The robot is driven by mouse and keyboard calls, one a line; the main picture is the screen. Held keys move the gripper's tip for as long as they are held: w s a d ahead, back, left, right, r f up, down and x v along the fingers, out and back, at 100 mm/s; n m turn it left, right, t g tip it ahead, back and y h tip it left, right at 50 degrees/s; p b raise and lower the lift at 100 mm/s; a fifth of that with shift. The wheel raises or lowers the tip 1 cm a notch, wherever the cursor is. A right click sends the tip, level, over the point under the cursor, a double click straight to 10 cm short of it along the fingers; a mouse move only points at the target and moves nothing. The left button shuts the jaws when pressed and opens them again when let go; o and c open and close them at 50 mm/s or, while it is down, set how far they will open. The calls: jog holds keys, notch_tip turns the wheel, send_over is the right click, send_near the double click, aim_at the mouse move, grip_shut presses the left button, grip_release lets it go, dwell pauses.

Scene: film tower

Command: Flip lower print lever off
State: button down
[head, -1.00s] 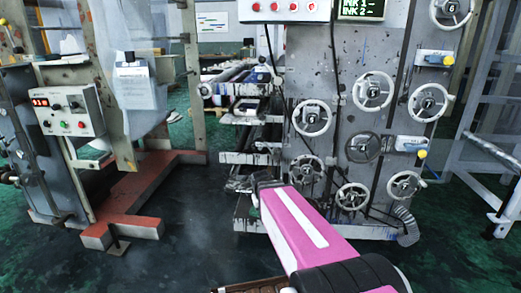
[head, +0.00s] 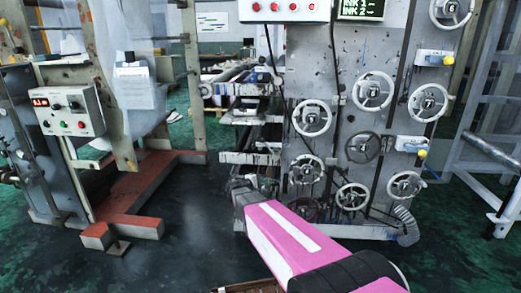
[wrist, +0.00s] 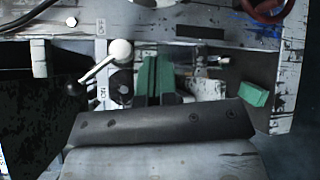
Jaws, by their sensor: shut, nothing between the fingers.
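In the wrist view a small lever (wrist: 97,67) has a white round end (wrist: 120,51) and a black knob (wrist: 72,89) pointing down and to the left. It sits on a grey panel beside small printed labels. My gripper (wrist: 157,76) shows green fingertips just right of the lever. The fingers are together and hold nothing; I see no clear contact with the lever. In the head view my pink arm reaches to the lower left side of the grey print tower (head: 330,75), and my fingertips cannot be made out. I cannot read which lever this is.
On the tower's front are several handwheels (head: 312,117) and two yellow-knobbed switches, the lower one (head: 411,144) at right. A control box (head: 69,110) and a red floor frame (head: 150,185) stand at left. Dark floor between is clear.

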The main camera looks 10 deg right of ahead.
aim_at(269, 148)
jog(key=w+a+r+n+t+h, duration=0.1)
jog(key=w+a+r+n+t, duration=0.3)
jog(key=w+a+n+t, duration=0.2)
jog(key=w+a+t, duration=0.1)
jog(key=w+a, duration=0.1)
jog(key=w, duration=0.1)
jog(key=shift+a+r+t, duration=0.3)
jog(key=shift+r, duration=0.1)
jog(key=s+d+r+x, duration=0.1)
jog(key=s+x, duration=0.1)
jog(key=x, duration=1)
jog(key=shift+w+d+r, duration=0.2)
jog(key=shift+d+r, duration=0.25)
jog(key=shift+r, duration=0.1)
jog(key=shift+d+r+m, duration=0.15)
jog(key=shift+m, duration=0.15)
